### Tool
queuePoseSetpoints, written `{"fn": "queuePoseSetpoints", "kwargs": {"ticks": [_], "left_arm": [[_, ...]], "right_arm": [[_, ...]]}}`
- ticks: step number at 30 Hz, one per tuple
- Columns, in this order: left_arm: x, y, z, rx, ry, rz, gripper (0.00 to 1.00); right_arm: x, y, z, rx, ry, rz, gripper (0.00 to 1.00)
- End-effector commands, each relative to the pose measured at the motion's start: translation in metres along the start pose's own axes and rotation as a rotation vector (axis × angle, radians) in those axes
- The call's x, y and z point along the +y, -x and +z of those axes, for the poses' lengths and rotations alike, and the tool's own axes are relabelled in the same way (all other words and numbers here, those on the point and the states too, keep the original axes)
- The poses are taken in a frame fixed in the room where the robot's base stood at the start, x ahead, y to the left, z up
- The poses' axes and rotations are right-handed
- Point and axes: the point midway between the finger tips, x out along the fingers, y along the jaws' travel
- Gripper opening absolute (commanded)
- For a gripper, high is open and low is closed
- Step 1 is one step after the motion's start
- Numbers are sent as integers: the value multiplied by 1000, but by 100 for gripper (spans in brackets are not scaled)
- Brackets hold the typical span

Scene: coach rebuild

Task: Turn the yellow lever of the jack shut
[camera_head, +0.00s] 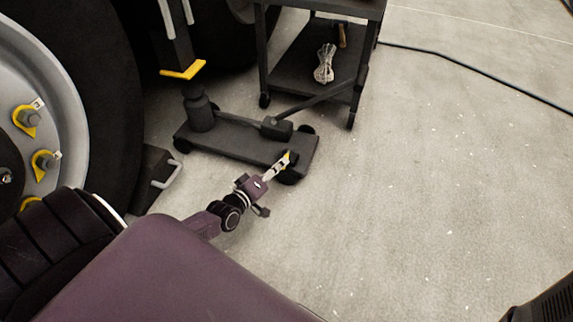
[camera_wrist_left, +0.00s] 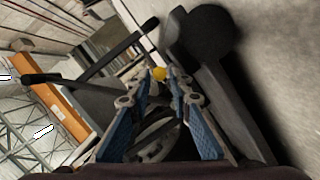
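The black jack (camera_head: 240,142) stands on the floor beside the big wheel, its low base lying lengthwise to the right. Its yellow lever (camera_head: 289,156) is at the near right end of the base. My left gripper (camera_head: 281,163) reaches it from the near side. In the left wrist view the yellow end of the lever (camera_wrist_left: 160,74) sits between my left fingertips (camera_wrist_left: 164,82), which are drawn close together and appear shut on it. The rest of the lever is mostly hidden by the fingers. My right gripper is not in view.
A dark cart (camera_head: 305,75) stands behind the jack, with a pale object (camera_head: 324,64) on its lower shelf. A black wedge with a handle (camera_head: 155,178) lies by the wheel (camera_head: 75,85). A cable (camera_head: 470,72) crosses the floor. The floor to the right is clear.

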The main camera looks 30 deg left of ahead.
Motion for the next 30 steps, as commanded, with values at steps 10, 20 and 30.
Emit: {"fn": "queuePoseSetpoints", "kwargs": {"ticks": [10,20,30], "left_arm": [[-1,-37,1,1,1,0,19],[0,-38,0,-1,0,-1,15],[0,-38,0,-1,0,-1,0]], "right_arm": [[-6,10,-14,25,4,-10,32],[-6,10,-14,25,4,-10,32],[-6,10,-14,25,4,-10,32]]}}
